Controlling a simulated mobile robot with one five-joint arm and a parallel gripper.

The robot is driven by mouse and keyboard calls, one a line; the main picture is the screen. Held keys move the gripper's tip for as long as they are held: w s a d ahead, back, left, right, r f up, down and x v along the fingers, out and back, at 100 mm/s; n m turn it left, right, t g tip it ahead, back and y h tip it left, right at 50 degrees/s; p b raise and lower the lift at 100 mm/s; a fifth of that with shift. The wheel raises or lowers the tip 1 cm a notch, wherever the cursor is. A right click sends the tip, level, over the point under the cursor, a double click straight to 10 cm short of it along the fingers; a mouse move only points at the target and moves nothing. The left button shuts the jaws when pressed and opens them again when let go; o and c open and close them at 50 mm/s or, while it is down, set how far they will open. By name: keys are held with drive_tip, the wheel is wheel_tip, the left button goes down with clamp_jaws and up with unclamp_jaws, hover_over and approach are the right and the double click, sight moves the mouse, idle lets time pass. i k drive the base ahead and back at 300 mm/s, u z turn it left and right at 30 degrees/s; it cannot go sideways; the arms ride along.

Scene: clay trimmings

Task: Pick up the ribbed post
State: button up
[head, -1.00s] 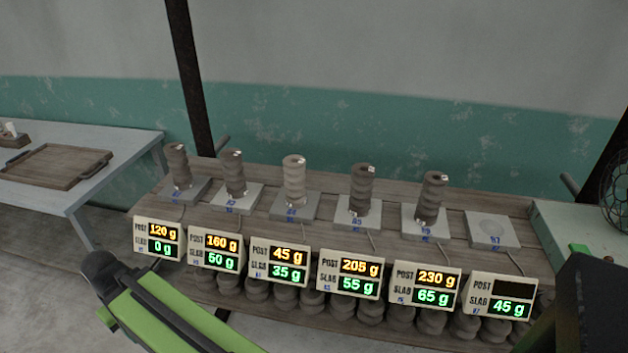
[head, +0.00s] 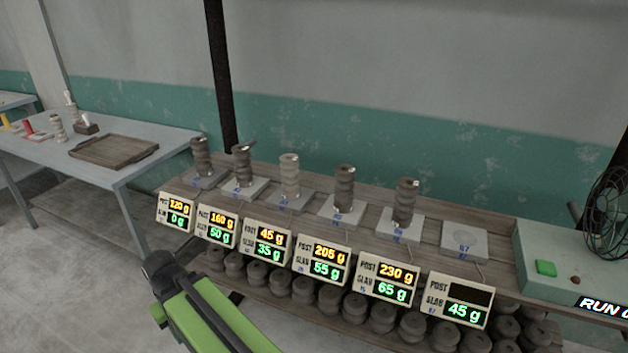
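Several ribbed posts stand upright in a row on slabs on a wooden bench (head: 300,212). The leftmost post (head: 202,157) is dark, as is the second post (head: 243,165). The third post (head: 290,177) is paler. The fourth post (head: 344,188) and fifth post (head: 405,203) are dark. The rightmost slab (head: 464,241) bears no post. Another pale ribbed post (head: 58,128) stands on the grey table at left. My green arm reaches up from the bottom edge, apart from the posts. My gripper is not visible.
Displays line the bench front; the leftmost display (head: 175,212) reads post 120 g, slab 0 g. A wooden tray (head: 113,152) lies on the left table (head: 150,165). A fan (head: 608,213) and green button (head: 545,268) are at right. Floor shows between table and bench.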

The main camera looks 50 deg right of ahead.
sight(289, 164)
drive_tip(key=u, duration=0.15)
drive_tip(key=i, duration=0.9)
drive_tip(key=z, duration=0.05)
